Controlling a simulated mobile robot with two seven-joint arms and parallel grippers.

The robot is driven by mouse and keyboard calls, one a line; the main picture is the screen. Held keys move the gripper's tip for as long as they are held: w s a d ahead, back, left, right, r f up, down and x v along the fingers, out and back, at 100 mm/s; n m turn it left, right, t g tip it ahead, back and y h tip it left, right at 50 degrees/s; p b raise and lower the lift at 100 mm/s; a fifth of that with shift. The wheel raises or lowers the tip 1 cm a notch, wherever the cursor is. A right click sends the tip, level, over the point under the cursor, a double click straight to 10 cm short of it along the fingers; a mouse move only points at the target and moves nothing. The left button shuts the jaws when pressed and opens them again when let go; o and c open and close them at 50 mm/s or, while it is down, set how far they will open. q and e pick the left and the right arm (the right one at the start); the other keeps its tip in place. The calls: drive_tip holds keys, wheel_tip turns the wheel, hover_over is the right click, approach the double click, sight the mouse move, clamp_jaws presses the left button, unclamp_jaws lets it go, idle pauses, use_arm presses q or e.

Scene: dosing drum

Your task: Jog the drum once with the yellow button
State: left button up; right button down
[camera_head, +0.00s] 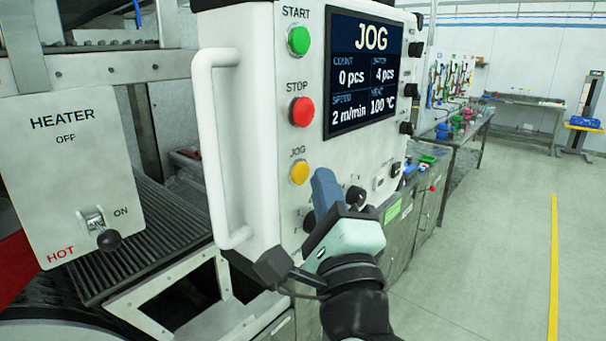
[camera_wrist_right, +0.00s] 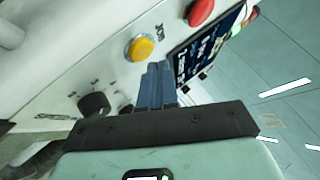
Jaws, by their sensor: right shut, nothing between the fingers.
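The yellow JOG button (camera_head: 299,172) sits on the white control panel, below the red STOP button (camera_head: 302,111) and the green START button (camera_head: 298,41). My right gripper (camera_head: 322,178) is shut and empty, its blue fingertips just right of the yellow button and apart from it in the head view. In the right wrist view the yellow button (camera_wrist_right: 140,48) shows just beyond and left of the fingertips (camera_wrist_right: 157,68). The screen (camera_head: 362,75) reads JOG, with a count of 0 pcs. The drum cannot be made out. My left gripper is not in view.
A white vertical handle (camera_head: 212,150) stands out left of the buttons. A heater plate (camera_head: 70,170) with a lever (camera_head: 105,236) is at the left, marked OFF and ON. Dark knobs sit below the button column. The floor (camera_head: 480,270) at the right is clear.

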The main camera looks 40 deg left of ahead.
drive_tip(key=d+b, duration=0.2)
drive_tip(key=d, duration=0.1)
drive_tip(key=d+b, duration=0.1)
drive_tip(key=d, duration=0.1)
drive_tip(key=shift+s, duration=0.25)
idle(0.6)
